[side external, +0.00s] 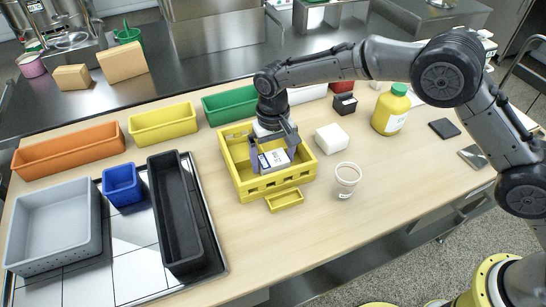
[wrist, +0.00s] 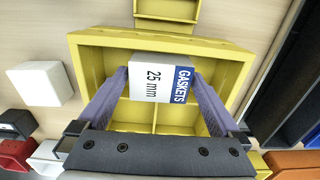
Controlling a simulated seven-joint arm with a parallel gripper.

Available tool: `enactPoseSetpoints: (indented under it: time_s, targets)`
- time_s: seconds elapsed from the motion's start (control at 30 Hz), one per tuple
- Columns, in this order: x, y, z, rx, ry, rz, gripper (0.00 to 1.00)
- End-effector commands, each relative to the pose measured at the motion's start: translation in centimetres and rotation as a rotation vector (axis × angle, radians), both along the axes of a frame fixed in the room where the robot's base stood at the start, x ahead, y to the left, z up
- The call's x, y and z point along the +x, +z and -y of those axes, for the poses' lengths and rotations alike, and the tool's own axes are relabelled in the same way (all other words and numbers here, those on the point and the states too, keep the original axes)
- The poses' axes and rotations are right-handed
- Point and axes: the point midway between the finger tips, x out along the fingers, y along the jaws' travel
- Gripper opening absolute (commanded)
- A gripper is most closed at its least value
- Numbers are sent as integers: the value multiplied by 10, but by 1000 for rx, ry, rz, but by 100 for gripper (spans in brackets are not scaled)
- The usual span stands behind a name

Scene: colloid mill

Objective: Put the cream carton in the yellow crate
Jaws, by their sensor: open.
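The cream carton (wrist: 150,80) is pale, with a blue band reading GASKETS and "25 mm" on its face. It shows in the side external view (side external: 274,159) within the yellow crate's outline. The yellow crate (side external: 243,187) has inner dividers, and its rim (wrist: 90,38) surrounds the carton in the wrist view. My gripper (side external: 271,156) points down into the crate. Its purple fingers (wrist: 160,82) are open, one on each side of the carton. I cannot tell whether the carton rests on the crate floor or whether the fingers touch it.
A white block (side external: 331,138) and a clear cup (side external: 345,180) stand right of the crate. A yellow bottle (side external: 391,110) is farther right. Green (side external: 228,105), yellow (side external: 162,123) and orange (side external: 68,148) bins line the back. A black bin (side external: 175,215) stands left.

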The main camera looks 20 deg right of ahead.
Motion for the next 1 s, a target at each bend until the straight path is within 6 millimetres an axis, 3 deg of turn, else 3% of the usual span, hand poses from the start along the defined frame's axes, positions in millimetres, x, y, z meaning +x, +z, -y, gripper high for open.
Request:
enactPoseSetpoints:
  time_s: [0.17,0.6,0.8,1.0]
  targets:
    - [1,21,0,2,0,3,100]
    - [1,104,0,2,0,3,100]
    - [0,120,0,1,0,1,100]
    - [0,122,0,0,0,0,100]
